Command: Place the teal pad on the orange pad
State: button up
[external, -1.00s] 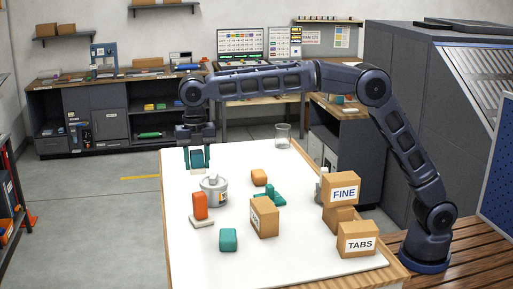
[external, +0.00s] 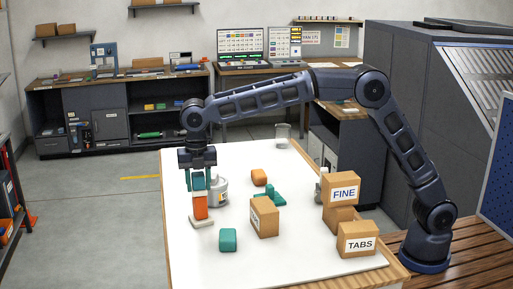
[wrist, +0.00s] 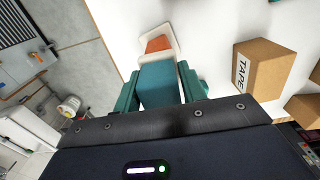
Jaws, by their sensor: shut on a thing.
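My gripper (external: 198,182) is shut on the teal pad (external: 198,180), its teal fingers on either side. The held pad also shows in the wrist view (wrist: 160,83). An orange pad (external: 200,208) with a white base stands on the white table just below the held pad in the external view. In the wrist view, the orange pad (wrist: 158,44) shows just beyond the held pad, partly hidden by it. I cannot tell whether the two pads touch.
A grey tin (external: 218,188) stands close beside the orange pad. A teal block (external: 228,240), an orange block (external: 259,177) and teal pieces (external: 274,195) lie on the white tabletop (external: 290,262). Cardboard boxes (external: 265,219) stand to the right. The table's left front is clear.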

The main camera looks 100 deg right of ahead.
aim_at(198, 173)
jog(key=o, duration=1)
notch_tip(198, 173, up, 11)
jog(key=shift+r, duration=0.6)
jog(key=s+a+r+m+t, duration=0.1)
jog(key=s+a+m, duration=0.15)
jog(key=s, duration=0.75)
jog(key=s+a+r+m+t, duration=0.15)
jog(key=s+m, duration=0.25)
jog(key=s, duration=0.6)
jog(key=s+a+r+m, duration=0.2)
jog(key=s+a+m, duration=0.1)
jog(key=s, duration=0.6)
jog(key=s+f+m, duration=0.2)
jog(key=s+f, duration=0.3)
jog(key=s, duration=0.4)
jog(key=s+a+f+m+t, duration=0.1)
jog(key=s+f+m, duration=0.2)
jog(key=s+f, duration=0.3)
jog(key=s+a+f+m+t, duration=0.1)
jog(key=s+f+m, duration=0.2)
jog(key=s, duration=0.9)
notch_tip(198, 173, down, 2)
jog(key=shift+f+m, duration=0.15)
jog(key=shift+m, duration=0.1)
